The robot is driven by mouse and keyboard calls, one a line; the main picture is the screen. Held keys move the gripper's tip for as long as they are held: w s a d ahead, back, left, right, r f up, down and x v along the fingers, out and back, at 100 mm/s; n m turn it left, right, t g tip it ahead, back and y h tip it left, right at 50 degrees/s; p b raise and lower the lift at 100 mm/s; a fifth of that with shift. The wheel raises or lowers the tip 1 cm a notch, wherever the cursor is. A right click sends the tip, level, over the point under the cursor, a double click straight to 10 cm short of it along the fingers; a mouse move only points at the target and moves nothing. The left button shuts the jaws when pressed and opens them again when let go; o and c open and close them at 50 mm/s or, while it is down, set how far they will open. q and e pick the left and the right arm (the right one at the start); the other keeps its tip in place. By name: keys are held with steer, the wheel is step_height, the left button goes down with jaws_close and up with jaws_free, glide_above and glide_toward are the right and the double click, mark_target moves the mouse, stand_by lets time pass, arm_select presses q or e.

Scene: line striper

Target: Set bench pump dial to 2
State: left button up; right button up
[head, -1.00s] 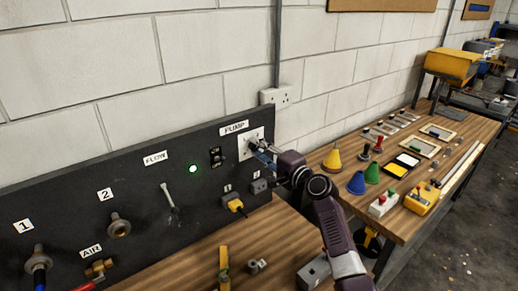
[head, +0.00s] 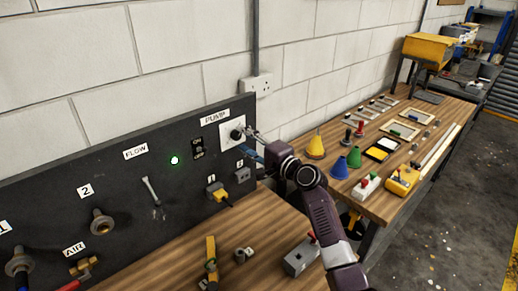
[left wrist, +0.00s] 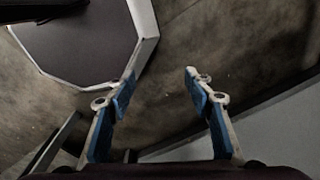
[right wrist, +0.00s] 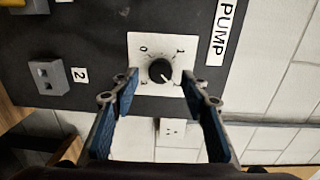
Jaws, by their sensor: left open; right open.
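The pump dial is a round black knob (head: 237,134) on a white plate (head: 229,125) under the PUMP label on the dark panel. In the right wrist view, the knob (right wrist: 160,70) sits centred beyond my fingertips, with 0 at upper left and 1 at upper right on the plate. Its white pointer aims down and right; the number at that corner is mostly hidden by a finger. My right gripper (right wrist: 160,86) is open and empty, in front of the dial and apart from it. My left gripper (left wrist: 160,78) is open and empty above the floor.
The panel also carries a FLOW lever (head: 151,191), a black switch (head: 198,149), a lit green lamp (head: 174,160) and a yellow plug (head: 217,192). A wall socket (head: 257,86) is above right. A grey box (head: 300,257) stands on the bench below my right arm.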

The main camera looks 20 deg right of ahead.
steer(key=v, duration=1)
